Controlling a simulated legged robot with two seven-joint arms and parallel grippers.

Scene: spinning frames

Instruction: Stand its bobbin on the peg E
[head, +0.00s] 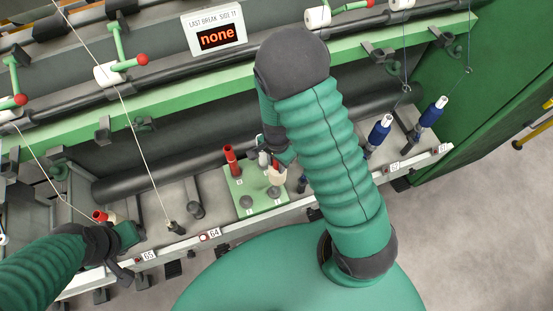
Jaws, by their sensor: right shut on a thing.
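My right gripper (274,154) is over the back right part of a small green peg board (262,206). It is shut on a pale bobbin (277,174), mostly hidden by the gripper and arm. The bobbin is just above or at a grey peg at the board's right; I cannot tell whether they touch. A red bobbin (231,158) stands upright at the board's back left. A grey peg (246,202) at the front left is bare. The peg letters are too small to read. My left gripper (122,250) is at the lower left; its fingertips are unclear.
A red-topped bobbin (100,216) stands beside my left gripper. Two blue bobbins (379,132) (432,112) stand on the right of the rail. A thread runs down to a bare spindle (176,228). A sign (217,36) reading "none" is at the back.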

